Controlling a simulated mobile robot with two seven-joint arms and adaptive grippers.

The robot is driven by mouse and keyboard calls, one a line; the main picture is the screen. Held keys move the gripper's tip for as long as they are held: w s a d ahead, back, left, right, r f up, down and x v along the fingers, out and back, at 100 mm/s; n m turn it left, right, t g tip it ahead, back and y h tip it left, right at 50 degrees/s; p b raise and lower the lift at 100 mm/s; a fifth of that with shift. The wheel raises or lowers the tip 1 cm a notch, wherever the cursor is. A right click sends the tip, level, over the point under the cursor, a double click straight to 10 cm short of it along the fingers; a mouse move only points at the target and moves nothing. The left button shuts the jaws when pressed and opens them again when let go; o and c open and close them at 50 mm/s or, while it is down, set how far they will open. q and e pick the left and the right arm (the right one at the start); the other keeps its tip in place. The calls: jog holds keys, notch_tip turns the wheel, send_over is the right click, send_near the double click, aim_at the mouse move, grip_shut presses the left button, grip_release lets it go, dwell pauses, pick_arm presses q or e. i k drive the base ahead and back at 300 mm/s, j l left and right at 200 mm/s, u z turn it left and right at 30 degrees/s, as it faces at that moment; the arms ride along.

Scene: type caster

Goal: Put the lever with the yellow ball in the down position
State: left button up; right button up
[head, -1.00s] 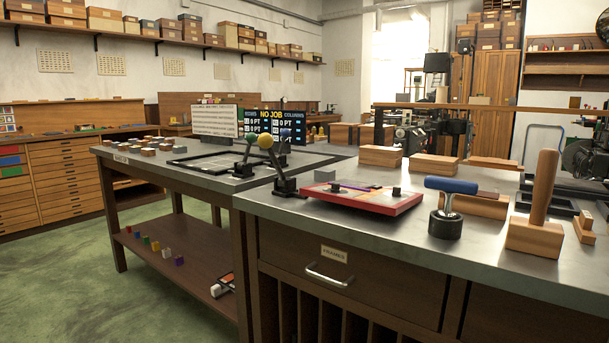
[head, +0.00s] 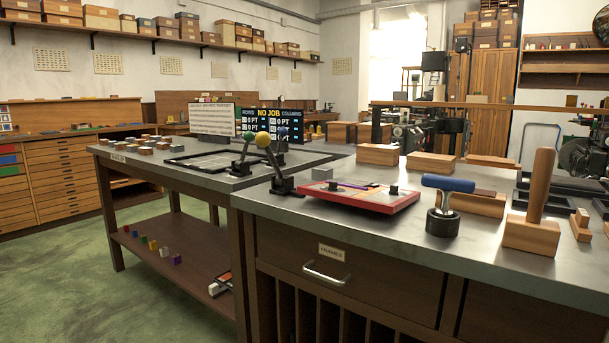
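The lever with the yellow ball (head: 263,141) stands near the left front corner of the nearer bench top. Its dark arm (head: 273,163) rises from a black base (head: 284,185) and leans up and to the left, with the ball at its upper end. A lever with a green ball (head: 249,137) stands just behind it, and a lever with a blue ball (head: 282,133) shows behind to the right. Neither of my grippers is in the head view, and nothing touches the levers.
A red tray (head: 362,196) lies right of the yellow-ball lever. A blue-handled tool (head: 446,187) and a wooden block with a peg (head: 535,232) stand farther right. A dark display (head: 262,124) stands behind the levers. Green floor (head: 75,275) is clear at left.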

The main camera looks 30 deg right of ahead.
aim_at(263, 138)
jog(key=z, duration=0.5)
jog(key=l+z, duration=0.15)
jog(key=z, duration=0.2)
jog(key=l+z, duration=0.15)
jog(key=z, duration=0.25)
jog(key=l+z, duration=0.2)
jog(key=z, duration=0.15)
jog(key=i+l, duration=0.2)
jog(key=l, duration=0.25)
